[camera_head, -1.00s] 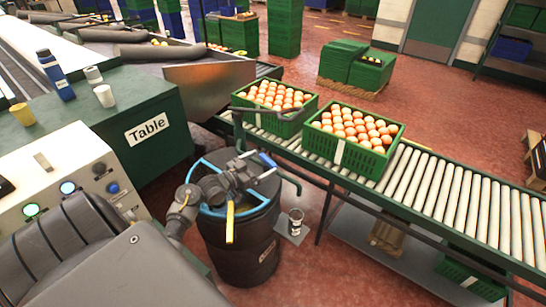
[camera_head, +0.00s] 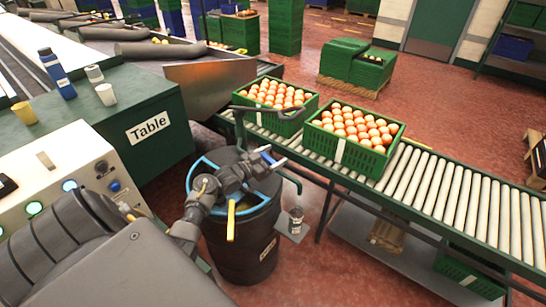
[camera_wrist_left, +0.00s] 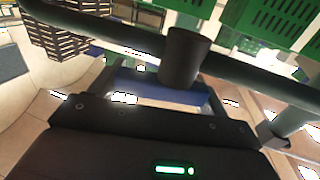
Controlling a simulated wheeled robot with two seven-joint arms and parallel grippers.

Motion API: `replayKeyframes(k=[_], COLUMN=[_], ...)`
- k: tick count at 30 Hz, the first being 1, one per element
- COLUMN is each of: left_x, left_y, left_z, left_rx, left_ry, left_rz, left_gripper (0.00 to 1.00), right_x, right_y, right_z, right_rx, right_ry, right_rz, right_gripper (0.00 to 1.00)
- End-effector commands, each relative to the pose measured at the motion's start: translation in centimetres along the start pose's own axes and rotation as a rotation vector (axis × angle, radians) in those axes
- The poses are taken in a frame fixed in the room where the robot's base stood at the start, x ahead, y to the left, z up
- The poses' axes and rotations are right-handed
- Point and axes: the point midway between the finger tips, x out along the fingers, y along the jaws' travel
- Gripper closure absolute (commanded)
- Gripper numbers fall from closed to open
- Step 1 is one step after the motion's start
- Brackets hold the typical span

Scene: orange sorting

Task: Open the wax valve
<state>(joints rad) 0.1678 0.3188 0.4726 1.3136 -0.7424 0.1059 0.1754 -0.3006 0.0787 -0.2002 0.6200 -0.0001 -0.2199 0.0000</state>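My left gripper (camera_head: 274,158) is over the far right side of the dark wax drum (camera_head: 238,243), its two pale fingers apart. A dark blue piece (camera_head: 267,157) shows between the fingers. In the left wrist view a blue bar (camera_wrist_left: 165,95) spans the gap between them; I cannot tell whether it touches them or is the valve's handle. A dark upright cylinder (camera_wrist_left: 184,58) stands in front of it, by a dark pipe (camera_wrist_left: 250,82). In the head view the pipe (camera_head: 297,182) bends down beside the drum. My wrist hides much of the drum's top.
A small jar (camera_head: 296,219) stands low, right of the drum. Two green crates of oranges (camera_head: 349,157) (camera_head: 272,121) sit on the roller conveyor (camera_head: 455,200). The green table (camera_head: 100,122) with cups is at the left, above a control panel (camera_head: 65,175).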

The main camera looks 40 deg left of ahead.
Motion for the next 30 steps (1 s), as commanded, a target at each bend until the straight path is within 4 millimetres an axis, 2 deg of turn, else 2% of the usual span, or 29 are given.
replayKeyframes(k=[5, 12, 17, 25, 26, 30], left_x=[0.0, 0.2, 0.2, 0.2, 0.2, 0.1], left_y=[0.1, -0.1, -0.4, -0.5, -0.5, -0.5], left_z=[-0.1, -0.3, -0.1, 0.0, 0.0, 0.0], left_rx=[-0.001, -0.004, -0.002, -0.001, -0.001, -0.001], left_ry=[0.000, 0.001, 0.000, 0.000, 0.000, 0.000], left_rz=[-0.013, -0.188, -0.258, -0.264, -0.264, -0.264], left_gripper=[0.46, 0.46, 0.46, 0.46, 0.21, 0.03], right_x=[-0.3, -2.4, -2.7, -2.6, -2.6, -2.6], right_y=[0.1, 0.2, 0.2, 0.2, 0.2, 0.2], right_z=[0.0, -0.2, -0.2, -0.2, -0.2, -0.2], right_rx=[0.000, -0.001, -0.001, -0.001, -0.001, -0.001], right_ry=[0.000, -0.001, -0.001, -0.001, -0.001, -0.001], right_rz=[0.000, 0.001, 0.002, 0.002, 0.002, 0.002], right_gripper=[0.64, 0.64, 0.64, 0.64, 0.64, 0.64])
